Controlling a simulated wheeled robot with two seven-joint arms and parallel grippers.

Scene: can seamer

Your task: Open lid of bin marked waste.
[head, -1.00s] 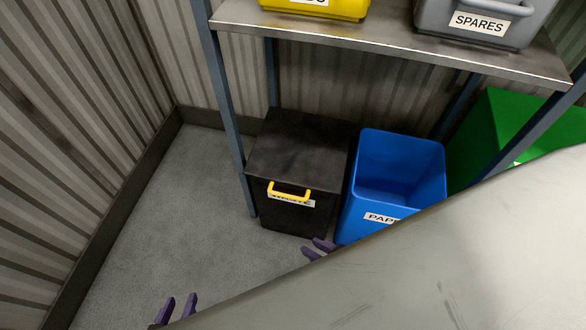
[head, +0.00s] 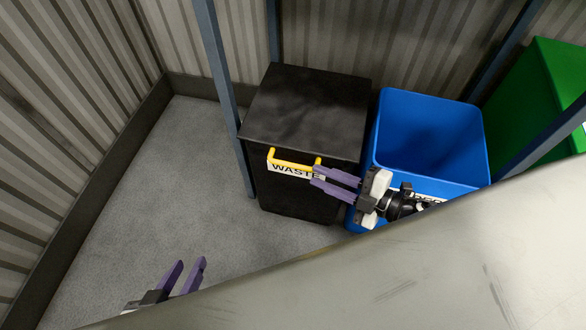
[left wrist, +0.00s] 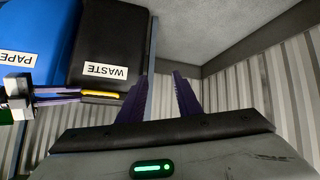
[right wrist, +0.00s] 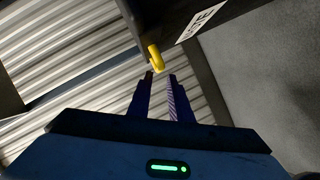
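The black bin (head: 305,110) has a closed lid, a WASTE label (head: 290,170) and a yellow handle (head: 290,160) on its front. My right gripper (head: 315,178) is at the right end of the handle in the head view, with its purple fingers apart. In the right wrist view the yellow handle (right wrist: 156,58) is just beyond the fingertips, near the gap between them; contact cannot be told. My left gripper (head: 188,266) is open and empty, low over the floor left of the bin. The left wrist view also shows the handle (left wrist: 101,94) near the right gripper's fingers.
A blue open bin (head: 430,130) stands right of the black bin, partly behind my right gripper. A green bin (head: 540,100) is further right. A blue-grey shelf post (head: 222,80) stands at the black bin's left. A pale surface (head: 430,260) covers the lower right. Floor at left is clear.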

